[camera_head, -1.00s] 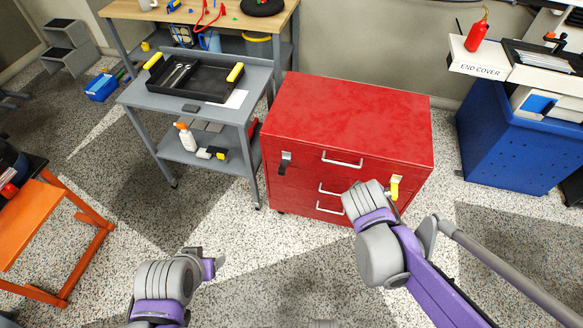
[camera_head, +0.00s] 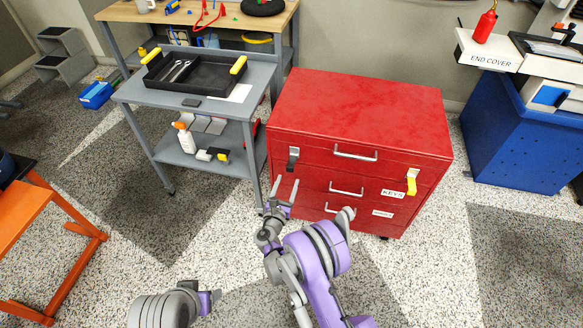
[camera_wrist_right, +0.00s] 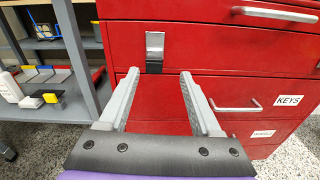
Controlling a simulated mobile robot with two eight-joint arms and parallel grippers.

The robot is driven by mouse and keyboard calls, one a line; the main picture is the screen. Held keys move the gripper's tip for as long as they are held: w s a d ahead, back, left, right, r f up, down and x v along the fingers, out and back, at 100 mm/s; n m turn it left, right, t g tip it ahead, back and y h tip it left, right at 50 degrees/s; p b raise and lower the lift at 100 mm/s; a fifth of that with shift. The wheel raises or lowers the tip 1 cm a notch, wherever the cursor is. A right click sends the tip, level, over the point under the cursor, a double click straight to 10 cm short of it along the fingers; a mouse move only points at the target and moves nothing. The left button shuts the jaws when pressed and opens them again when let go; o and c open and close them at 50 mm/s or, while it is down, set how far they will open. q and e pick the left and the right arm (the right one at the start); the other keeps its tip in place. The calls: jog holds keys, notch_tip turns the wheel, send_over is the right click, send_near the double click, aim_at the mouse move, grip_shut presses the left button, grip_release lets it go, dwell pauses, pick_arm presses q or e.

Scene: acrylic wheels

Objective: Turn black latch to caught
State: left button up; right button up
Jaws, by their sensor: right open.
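The black latch (camera_head: 293,158) is on the front of the red cabinet (camera_head: 355,112), at the upper left by the top drawer. In the right wrist view the latch (camera_wrist_right: 155,52) is a metallic plate with a dark lower part, hanging straight down. My right gripper (camera_head: 286,182) is open and empty, its two fingers pointing at the cabinet front just below the latch. In the wrist view the fingertips (camera_wrist_right: 160,74) lie left and right below the latch, seemingly not touching it. My left gripper (camera_head: 212,298) is low in the head view, its fingers unclear.
A yellow latch (camera_head: 412,186) hangs at the cabinet's right, near the KEYS label (camera_head: 393,194). Drawer handles (camera_head: 355,153) stick out between the latches. A grey cart (camera_head: 262,85) stands close on the left. Speckled floor is free in front.

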aim_at(290, 169)
jog(key=shift+n, duration=0.4)
jog(key=x, duration=0.7)
jog(key=a+f+x, duration=0.1)
jog(key=x, duration=0.2)
jog(key=shift+w+d, duration=0.1)
jog(key=shift+w, duration=0.2)
grip_shut()
dwell(0.7)
